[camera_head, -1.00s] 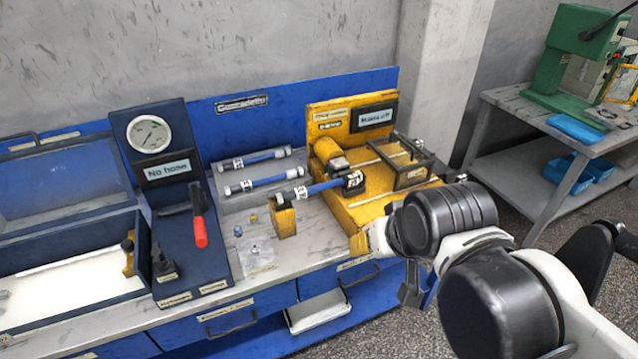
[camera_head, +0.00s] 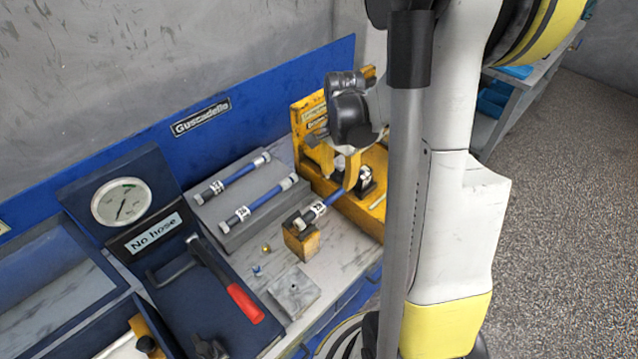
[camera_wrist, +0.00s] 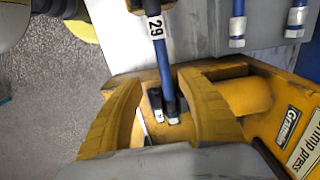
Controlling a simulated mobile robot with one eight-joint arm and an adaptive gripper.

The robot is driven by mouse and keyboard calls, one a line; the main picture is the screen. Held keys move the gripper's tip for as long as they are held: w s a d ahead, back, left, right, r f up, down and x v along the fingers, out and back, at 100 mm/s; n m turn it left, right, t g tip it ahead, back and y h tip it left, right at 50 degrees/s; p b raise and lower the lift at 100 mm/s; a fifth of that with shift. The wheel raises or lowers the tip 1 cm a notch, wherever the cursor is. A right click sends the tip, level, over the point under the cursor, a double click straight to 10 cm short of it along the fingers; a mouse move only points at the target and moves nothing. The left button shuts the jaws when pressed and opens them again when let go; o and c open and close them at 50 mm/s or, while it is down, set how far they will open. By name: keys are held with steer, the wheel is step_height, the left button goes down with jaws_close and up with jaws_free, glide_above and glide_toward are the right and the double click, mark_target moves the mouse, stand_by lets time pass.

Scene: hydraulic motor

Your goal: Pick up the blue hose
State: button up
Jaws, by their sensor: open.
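A blue hose (camera_head: 332,201) with a white label and metal end fittings lies with one end on a small yellow block (camera_head: 301,242) and the other toward the yellow crimp press (camera_head: 371,212). My gripper (camera_head: 338,166) is above the press end of this hose. In the wrist view the open yellow fingers (camera_wrist: 160,88) stand on either side of the blue hose (camera_wrist: 164,62), with gaps visible on both sides. The label reads 29 there. Two more blue hoses, an upper one (camera_head: 238,174) and a lower one (camera_head: 265,202), lie on a grey rack.
The grey rack (camera_head: 225,212) stands left of the press. A dark gauge stand (camera_head: 165,260) with a red-handled tool (camera_head: 243,300) is further left. Small fittings and a metal plate (camera_head: 294,291) lie on the bench. My arm hides the right side of the bench.

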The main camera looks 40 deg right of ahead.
mark_target(336, 192)
step_height(336, 192, down, 3)
steer(key=shift+s+d+r+b, duration=0.1)
steer(key=shift+b, duration=0.2)
steer(key=f, duration=0.2)
steer(key=f+b, duration=0.1)
steer(key=f, duration=0.1)
steer(key=w+f+b, duration=0.1)
steer(key=f, duration=0.1)
steer(key=shift+d, duration=0.1)
steer(key=shift+r, duration=0.1)
steer(key=shift+c, duration=0.2)
jaws_close()
